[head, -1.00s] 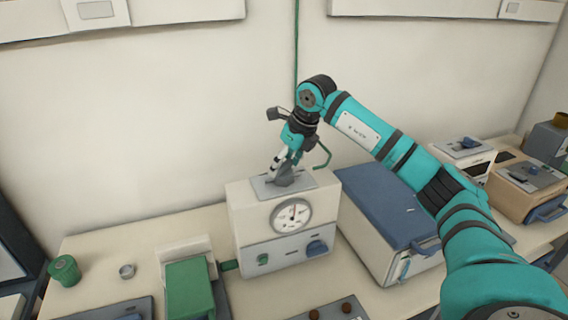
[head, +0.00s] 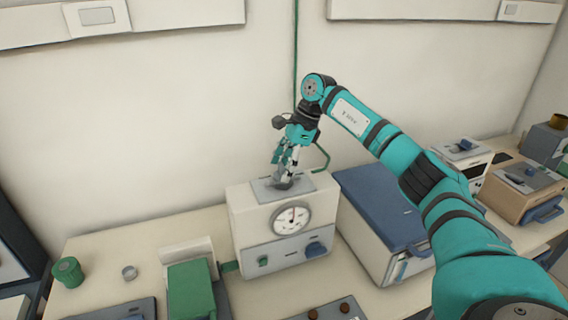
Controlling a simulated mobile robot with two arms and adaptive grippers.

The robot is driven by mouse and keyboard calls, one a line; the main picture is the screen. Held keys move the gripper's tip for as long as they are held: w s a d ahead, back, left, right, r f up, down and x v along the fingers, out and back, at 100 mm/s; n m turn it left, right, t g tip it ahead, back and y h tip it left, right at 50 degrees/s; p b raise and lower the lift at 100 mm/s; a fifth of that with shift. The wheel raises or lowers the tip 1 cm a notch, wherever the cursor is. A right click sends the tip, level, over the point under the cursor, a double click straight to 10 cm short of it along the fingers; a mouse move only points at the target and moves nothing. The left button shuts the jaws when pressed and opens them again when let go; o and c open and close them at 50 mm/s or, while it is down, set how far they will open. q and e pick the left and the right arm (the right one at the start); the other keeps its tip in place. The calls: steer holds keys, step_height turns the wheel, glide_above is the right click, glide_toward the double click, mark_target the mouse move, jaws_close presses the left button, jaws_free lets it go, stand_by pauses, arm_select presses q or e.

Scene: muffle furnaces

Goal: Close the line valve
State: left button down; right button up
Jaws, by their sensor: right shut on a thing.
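The line valve (head: 284,182) appears as a grey fitting on the plate on top of a white box with a round dial gauge (head: 291,217). My right gripper (head: 283,177) points down at it from above, its fingers shut on the valve's grey handle. The fingers hide most of the handle, so how far it is turned cannot be told. A green line (head: 296,60) runs down the wall behind and bends towards the box. My left gripper is not in view.
A blue-lidded furnace (head: 375,205) stands close to the right of the gauge box. More devices stand at the far right.

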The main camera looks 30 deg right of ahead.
steer(key=shift+w+r+n, duration=0.1)
steer(key=shift+n, duration=0.5)
steer(key=shift+g, duration=0.3)
steer(key=o, duration=1.2)
steer(key=shift+d+r, duration=0.15)
steer(key=v, duration=1.1)
steer(key=shift+d+r, duration=0.2)
